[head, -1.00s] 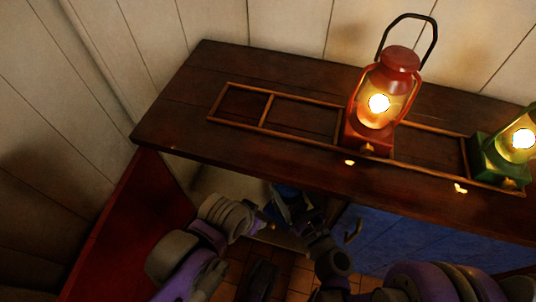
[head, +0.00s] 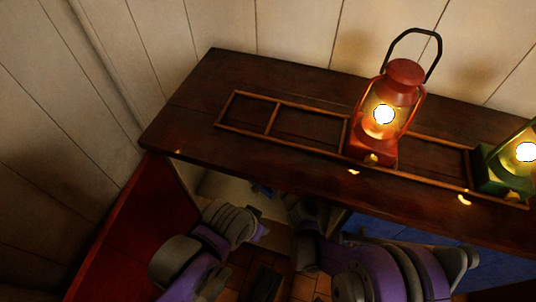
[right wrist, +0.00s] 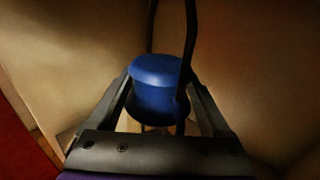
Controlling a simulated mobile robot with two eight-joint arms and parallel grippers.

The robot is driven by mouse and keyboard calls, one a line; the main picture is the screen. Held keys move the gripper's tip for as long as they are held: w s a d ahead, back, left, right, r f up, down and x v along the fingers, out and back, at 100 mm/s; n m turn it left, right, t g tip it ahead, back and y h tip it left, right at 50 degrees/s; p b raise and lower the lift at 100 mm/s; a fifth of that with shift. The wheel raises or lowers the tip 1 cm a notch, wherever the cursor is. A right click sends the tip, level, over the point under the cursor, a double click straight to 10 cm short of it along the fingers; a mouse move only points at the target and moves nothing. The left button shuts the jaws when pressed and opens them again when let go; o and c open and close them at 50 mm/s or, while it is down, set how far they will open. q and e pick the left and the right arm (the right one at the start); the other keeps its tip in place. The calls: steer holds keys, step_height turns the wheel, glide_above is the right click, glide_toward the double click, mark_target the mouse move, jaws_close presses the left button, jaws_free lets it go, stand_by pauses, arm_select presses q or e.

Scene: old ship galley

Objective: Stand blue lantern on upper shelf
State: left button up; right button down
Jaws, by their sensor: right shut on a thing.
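The blue lantern (right wrist: 158,82) shows its round blue cap and dark wire handle in the right wrist view. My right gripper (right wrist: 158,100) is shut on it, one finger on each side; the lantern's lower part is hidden. In the head view only a small blue patch, likely the lantern (head: 262,190), shows below the front edge of the upper shelf (head: 190,115). The right gripper is hidden there by the shelf. The shelf is dark wood with a thin raised wooden frame (head: 250,128) divided into compartments. My left gripper cannot be made out.
A lit red lantern (head: 404,82) stands in the frame. A lit green lantern (head: 503,175) stands at its right end. The two left compartments are empty, and bare frame shows between the lanterns. A plank wall (head: 290,35) closes the back; a red panel (head: 120,225) is at left.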

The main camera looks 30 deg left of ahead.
steer(key=shift+w+a, duration=0.35)
steer(key=shift+a, duration=0.25)
steer(key=shift+d+f+b, duration=0.1)
steer(key=shift+f+b, duration=0.65)
steer(key=shift+f, duration=1.1)
jaws_free()
steer(key=shift+s+r, duration=0.1)
steer(key=shift+r, duration=0.1)
steer(key=p+v, duration=0.1)
steer(key=v, duration=1.1)
